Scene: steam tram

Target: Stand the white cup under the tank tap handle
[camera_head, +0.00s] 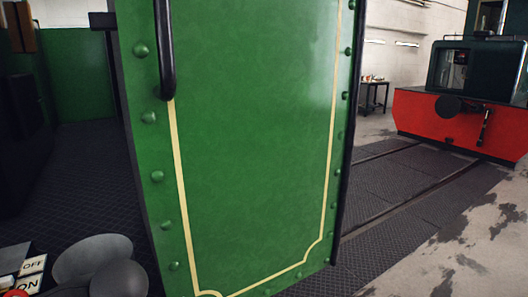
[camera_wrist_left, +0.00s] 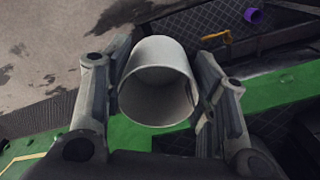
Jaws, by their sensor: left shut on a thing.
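The white cup (camera_wrist_left: 157,82) is between the two fingers of my left gripper (camera_wrist_left: 160,72) in the left wrist view. The gripper is shut on it, and the cup's round open mouth faces the camera. A green surface and a dark textured floor lie beyond the cup. I cannot make out the tank tap handle for certain. A small yellow hooked piece (camera_wrist_left: 216,37) shows at the upper right of the cup, apart from it. Neither gripper shows in the head view, and my right gripper is in no view.
A green riveted panel (camera_head: 250,130) with a black handrail (camera_head: 166,50) fills the middle of the head view. A red and dark green vehicle (camera_head: 455,120) and a small table (camera_head: 374,96) stand beyond. A purple object (camera_wrist_left: 253,16) lies at the wrist view's top right.

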